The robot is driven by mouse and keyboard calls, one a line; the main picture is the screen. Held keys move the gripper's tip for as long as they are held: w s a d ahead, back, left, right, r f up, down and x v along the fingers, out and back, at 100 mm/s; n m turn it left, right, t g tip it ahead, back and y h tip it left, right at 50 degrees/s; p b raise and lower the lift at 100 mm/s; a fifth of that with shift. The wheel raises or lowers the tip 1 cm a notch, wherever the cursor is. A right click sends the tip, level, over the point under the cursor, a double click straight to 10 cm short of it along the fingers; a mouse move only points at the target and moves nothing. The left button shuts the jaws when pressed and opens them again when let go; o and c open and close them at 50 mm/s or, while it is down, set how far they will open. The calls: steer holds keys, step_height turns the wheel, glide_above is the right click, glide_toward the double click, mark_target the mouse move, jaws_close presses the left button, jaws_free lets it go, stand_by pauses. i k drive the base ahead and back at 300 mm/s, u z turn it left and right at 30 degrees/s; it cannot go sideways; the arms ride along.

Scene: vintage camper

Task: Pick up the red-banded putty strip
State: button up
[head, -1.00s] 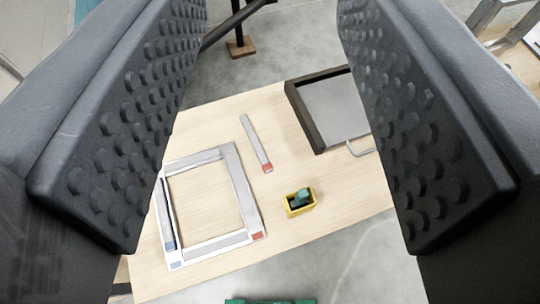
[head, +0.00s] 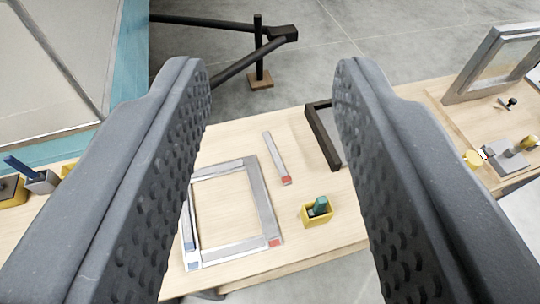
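A loose, narrow grey putty strip (head: 275,155) with a red band at its near end lies flat on the light wood table. It lies to the right of a rectangular frame (head: 262,190) of pale strips, which has a red mark at its near right corner and blue at its near left. My gripper (head: 268,75) is open, its two dark studded fingers wide apart on either side of the view. Nothing is between them, and the strip shows beyond them, apart from both. The left finger hides part of the table beside the frame.
A yellow box (head: 317,214) with a green item stands right of the frame. A dark-edged tray (head: 322,135) is partly hidden behind the right finger. At right, a wood board (head: 452,125) holds a grey window frame (head: 490,65) and small tools. A dark metal stand (head: 260,60) is behind the table.

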mark_target(282, 171)
steer(key=i, duration=0.85)
steer(key=z, duration=0.05)
